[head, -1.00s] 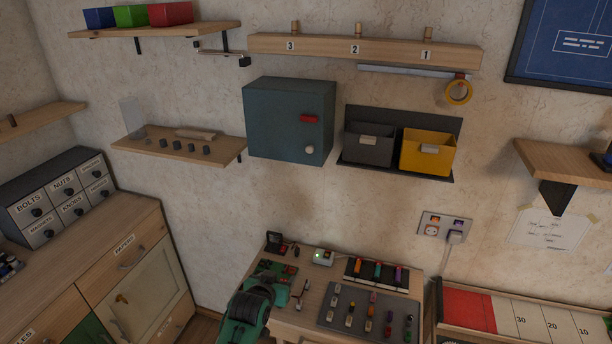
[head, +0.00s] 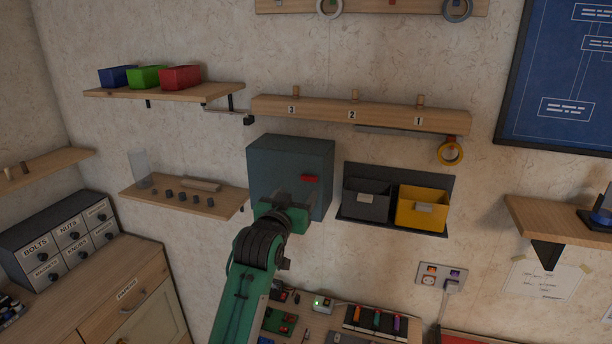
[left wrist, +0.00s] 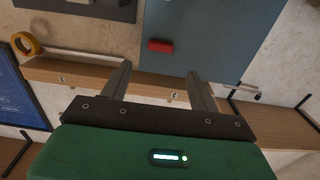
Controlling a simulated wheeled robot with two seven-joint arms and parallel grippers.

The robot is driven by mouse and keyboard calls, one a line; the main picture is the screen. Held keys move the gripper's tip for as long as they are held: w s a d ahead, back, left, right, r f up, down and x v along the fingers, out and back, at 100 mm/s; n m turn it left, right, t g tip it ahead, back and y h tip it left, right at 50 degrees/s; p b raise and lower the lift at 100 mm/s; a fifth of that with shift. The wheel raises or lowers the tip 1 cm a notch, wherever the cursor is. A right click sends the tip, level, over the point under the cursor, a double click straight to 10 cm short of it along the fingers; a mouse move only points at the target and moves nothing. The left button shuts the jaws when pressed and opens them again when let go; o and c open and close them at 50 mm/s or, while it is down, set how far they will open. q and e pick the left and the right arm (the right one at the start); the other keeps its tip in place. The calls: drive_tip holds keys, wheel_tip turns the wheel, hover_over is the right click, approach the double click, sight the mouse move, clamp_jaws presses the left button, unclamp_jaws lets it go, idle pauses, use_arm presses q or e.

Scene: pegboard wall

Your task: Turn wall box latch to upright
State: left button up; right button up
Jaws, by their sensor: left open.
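The wall box (head: 270,160) is a blue-grey cabinet on the wall; its front also shows in the left wrist view (left wrist: 215,35). Its red latch (head: 310,178) lies about sideways on the door, and it also shows in the left wrist view (left wrist: 160,45). My left gripper (head: 298,193) is in front of the box's lower part, just below and left of the latch in the head view. In the left wrist view its two fingers (left wrist: 157,76) are apart and empty, with the latch beyond the tips. The box's round knob is hidden. My right gripper is not seen.
A grey bin (head: 367,203) and a yellow bin (head: 422,212) hang right of the box. A peg rail (head: 385,116) runs above it. A shelf (head: 165,203) with small knobs is at its left. A workbench with small parts stands below.

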sight(308, 179)
use_arm(q)
drive_tip(key=p+x, duration=0.2)
drive_tip(key=x, duration=0.4)
drive_tip(key=shift+w+r+p, duration=0.1)
drive_tip(key=shift+w+p, duration=0.1)
drive_tip(key=shift+p, duration=0.15)
drive_tip(key=shift+p+x, duration=0.3)
drive_tip(key=shift+x, duration=0.6)
drive_tip(key=shift+c, duration=0.2)
drive_tip(key=c, duration=0.9)
